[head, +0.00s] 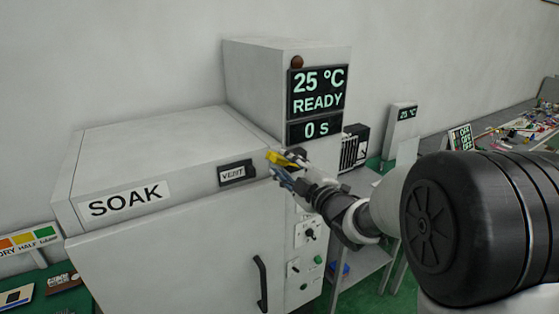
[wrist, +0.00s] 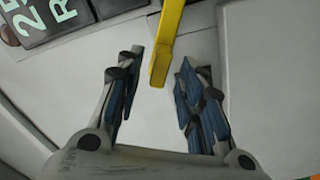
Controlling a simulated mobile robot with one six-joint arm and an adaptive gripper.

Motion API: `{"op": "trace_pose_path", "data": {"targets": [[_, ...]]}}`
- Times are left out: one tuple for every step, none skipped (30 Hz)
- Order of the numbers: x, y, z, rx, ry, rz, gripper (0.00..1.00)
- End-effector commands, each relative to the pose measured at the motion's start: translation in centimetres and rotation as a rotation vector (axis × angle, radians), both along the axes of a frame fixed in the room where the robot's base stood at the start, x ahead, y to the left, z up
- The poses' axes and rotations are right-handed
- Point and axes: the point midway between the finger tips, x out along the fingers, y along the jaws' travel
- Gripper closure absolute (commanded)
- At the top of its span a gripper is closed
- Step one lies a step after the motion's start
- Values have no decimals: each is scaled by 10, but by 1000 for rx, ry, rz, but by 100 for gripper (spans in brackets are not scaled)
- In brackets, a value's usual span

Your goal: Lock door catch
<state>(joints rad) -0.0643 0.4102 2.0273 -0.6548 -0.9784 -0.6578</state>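A yellow lever (head: 277,158), which looks like the door catch, sits at the top right front edge of the white cabinet marked SOAK (head: 170,245). In the wrist view the yellow lever (wrist: 166,45) comes down from the top, and its free end lies between my gripper's two blue-padded fingers. My gripper (head: 282,174) is open, with a gap on both sides of the lever; I see no clear contact. In the wrist view my gripper (wrist: 160,72) holds nothing. The lever's pivot end is out of the wrist view and partly hidden in the head view.
The cabinet door has a black handle (head: 261,283), and a VENT label (head: 236,173) is left of the lever. A display box (head: 316,92) reading 25 °C READY rises behind. A control panel (head: 308,240) with knobs is below my gripper. A cluttered table (head: 520,128) stands far right.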

Motion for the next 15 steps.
{"op": "trace_pose_path", "data": {"targets": [[7,6,0,1,0,2,65],[11,9,0,1,1,1,65],[16,11,0,1,1,1,65],[19,13,0,1,0,1,65],[21,15,0,0,0,1,65],[24,17,0,0,1,0,65],[26,18,0,0,1,0,65],[28,19,0,0,1,0,65],[29,20,0,0,1,0,65],[30,21,0,0,1,0,65],[30,21,0,1,1,0,65],[31,21,0,1,1,0,65],[31,21,0,1,1,-1,65],[31,21,0,1,1,-1,65],[31,21,0,1,1,-1,65]]}}
